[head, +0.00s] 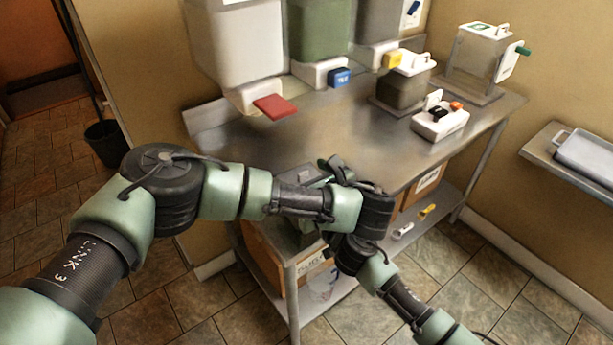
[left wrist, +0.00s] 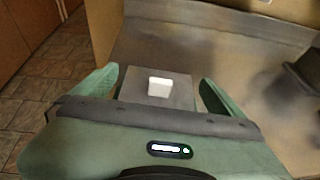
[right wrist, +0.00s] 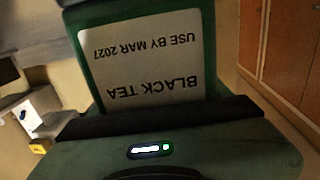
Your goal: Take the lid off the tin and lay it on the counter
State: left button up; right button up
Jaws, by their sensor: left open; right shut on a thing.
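The green tin (right wrist: 87,62) fills the right wrist view, its white label reading BLACK TEA, use by Mar 2027, upside down there. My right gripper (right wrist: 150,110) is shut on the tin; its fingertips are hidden. In the left wrist view, the tin's grey square lid (left wrist: 182,92) with a white knob (left wrist: 159,87) lies between the fingers of my left gripper (left wrist: 158,78), which is open. I cannot tell whether the fingers touch it. In the head view, my arms cover most of the tin and both grippers at the front edge of the metal counter (head: 330,125).
Dispensers with red (head: 275,106), blue (head: 340,77) and yellow (head: 392,61) taps hang at the back. A white caddy (head: 440,124) and a clear container (head: 480,55) stand on the counter's right part. The counter's middle is clear. Boxes (head: 425,186) sit on the lower shelf.

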aim_at(303, 172)
pick_arm(q)
jog(key=c, duration=1.5)
jog(key=shift+o, duration=0.2)
jog(key=shift+r, duration=0.1)
jog(key=shift+r, duration=1)
jog(key=shift+r, duration=2.05)
pick_arm(e)
jog(key=o, duration=2.1)
